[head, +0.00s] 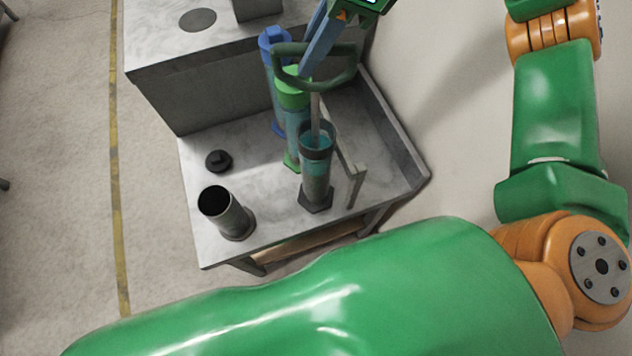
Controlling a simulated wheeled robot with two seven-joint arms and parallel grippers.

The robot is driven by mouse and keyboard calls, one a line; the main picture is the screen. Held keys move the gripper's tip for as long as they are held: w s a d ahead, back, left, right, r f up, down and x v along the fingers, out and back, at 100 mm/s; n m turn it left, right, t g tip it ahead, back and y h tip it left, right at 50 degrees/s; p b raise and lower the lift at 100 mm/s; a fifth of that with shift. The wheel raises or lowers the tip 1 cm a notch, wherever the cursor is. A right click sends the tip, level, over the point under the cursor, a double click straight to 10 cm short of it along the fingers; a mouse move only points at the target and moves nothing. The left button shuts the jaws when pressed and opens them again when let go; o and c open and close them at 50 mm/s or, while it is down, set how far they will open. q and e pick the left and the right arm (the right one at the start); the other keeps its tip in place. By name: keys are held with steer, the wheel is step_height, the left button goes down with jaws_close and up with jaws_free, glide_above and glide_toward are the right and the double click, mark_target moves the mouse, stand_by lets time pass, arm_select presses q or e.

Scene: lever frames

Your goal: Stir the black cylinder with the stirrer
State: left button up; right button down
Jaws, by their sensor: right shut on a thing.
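A clear cylinder with a black rim and black hexagonal base (316,183) stands upright on the metal table, with teal liquid inside. The stirrer has a dark green loop handle (346,76) and a thin grey rod (315,108) that goes down into the cylinder's mouth. The rod's lower end is hidden inside. My right gripper (309,68) comes from the top and is shut on the stirrer's handle, above the cylinder. My left gripper is not in view.
A green-topped cylinder (293,100) and a blue-topped cylinder (268,80) stand close behind the black-rimmed one. An open dark tube (233,216) and a small black cap (218,160) are at left. A raised rim (398,135) edges the table.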

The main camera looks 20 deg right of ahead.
mark_target(316, 84)
step_height(316, 84, down, 6)
steer(key=b, duration=0.6)
steer(key=shift+f, duration=0.25)
step_height(316, 84, up, 8)
steer(key=p, duration=0.7)
steer(key=shift+f, duration=0.1)
step_height(316, 84, up, 14)
steer(key=p, duration=1.2)
steer(key=shift+p, duration=0.3)
steer(key=shift+r+p, duration=0.6)
stand_by(0.3)
